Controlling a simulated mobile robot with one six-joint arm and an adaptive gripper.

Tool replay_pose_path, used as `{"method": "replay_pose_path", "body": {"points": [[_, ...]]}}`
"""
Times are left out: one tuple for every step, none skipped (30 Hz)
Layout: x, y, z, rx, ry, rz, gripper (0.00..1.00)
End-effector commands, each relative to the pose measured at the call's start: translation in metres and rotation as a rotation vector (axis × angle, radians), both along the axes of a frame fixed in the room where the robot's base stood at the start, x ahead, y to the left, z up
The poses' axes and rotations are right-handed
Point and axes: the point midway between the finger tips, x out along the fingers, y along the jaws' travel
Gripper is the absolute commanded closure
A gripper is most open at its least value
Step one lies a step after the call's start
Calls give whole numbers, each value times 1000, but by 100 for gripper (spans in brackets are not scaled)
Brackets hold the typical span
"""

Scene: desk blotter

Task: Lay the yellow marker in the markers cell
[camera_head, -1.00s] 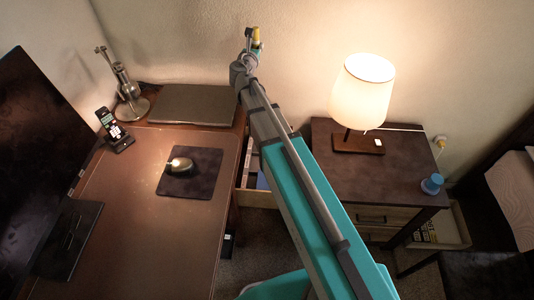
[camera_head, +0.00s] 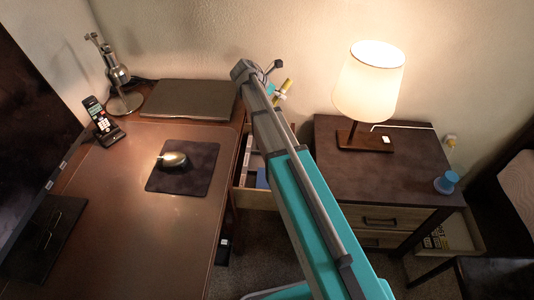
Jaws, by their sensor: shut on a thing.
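The yellow marker (camera_head: 286,86) shows beyond the end of my arm, held tilted by my gripper (camera_head: 280,94). My gripper is shut on it, raised near the wall behind the gap between desk and nightstand. My arm hides part of the gripper. An open drawer (camera_head: 258,198) is below, between desk and nightstand. It seems to have compartments, with a blue thing in it. My arm covers much of the drawer, and I cannot tell which cell is the markers cell.
The desk (camera_head: 130,225) at left bears a mouse pad (camera_head: 203,178) with a mouse (camera_head: 174,159), a closed laptop (camera_head: 185,98), a phone (camera_head: 101,120) and a metal lamp (camera_head: 119,76). A lit lamp (camera_head: 370,82) and a blue object (camera_head: 446,182) stand on the nightstand (camera_head: 410,165).

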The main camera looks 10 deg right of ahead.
Motion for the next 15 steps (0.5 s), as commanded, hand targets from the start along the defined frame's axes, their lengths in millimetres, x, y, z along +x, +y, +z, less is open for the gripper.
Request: {"method": "replay_pose_path", "body": {"points": [[-2, -1, -19, 45, 18, -56, 100], [-5, -1, -27, 73, 27, -90, 100], [-9, 0, -36, 112, 40, -133, 100], [-12, 1, -42, 140, 46, -164, 100], [-15, 2, -49, 167, 53, -194, 100], [-20, 3, -57, 204, 60, -233, 100], [-23, 4, -63, 232, 63, -261, 100], [-26, 5, -69, 258, 68, -287, 100], [-30, 7, -76, 295, 71, -321, 100], [-33, 9, -82, 321, 73, -348, 100], [-37, 10, -87, 348, 74, -372, 100], [-41, 12, -95, 383, 74, -404, 100], [-44, 14, -100, 411, 74, -427, 100], [-48, 17, -106, 438, 73, -450, 100], [-52, 20, -113, 472, 72, -478, 100]]}}
